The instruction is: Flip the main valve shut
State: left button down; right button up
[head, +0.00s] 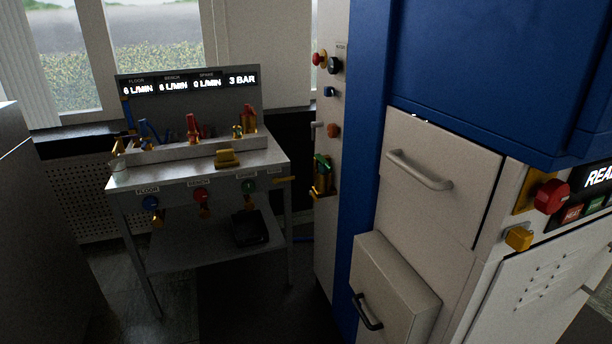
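A metal bench (180,172) stands at the left, with a row of labelled valves along its front edge. The blue valve (150,203) is under a label reading FLOOR, the red valve (200,195) is under BENCH, and the green valve (248,187) is under a label too small to read surely. At the right end a yellow lever (284,180) sticks out roughly level, under a small label I cannot read; it may be the main valve. The display panel (190,83) shows 6 L/MIN, 6 L/MIN, 0 L/MIN and 3 BAR. Neither gripper is in view.
A yellow block-like object (227,158) and a clear beaker (118,170) are on the bench top. A dark tray (249,229) is on the lower shelf. Dark floor (235,310) is clear before the bench.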

aim_at(275, 180)
jog(key=i+j+z, duration=0.1)
jog(key=i+z, duration=0.4)
jog(key=i+j+z, duration=0.2)
jog(key=z, duration=0.25)
jog(key=i+j+z, duration=0.1)
jog(key=i+j, duration=0.55)
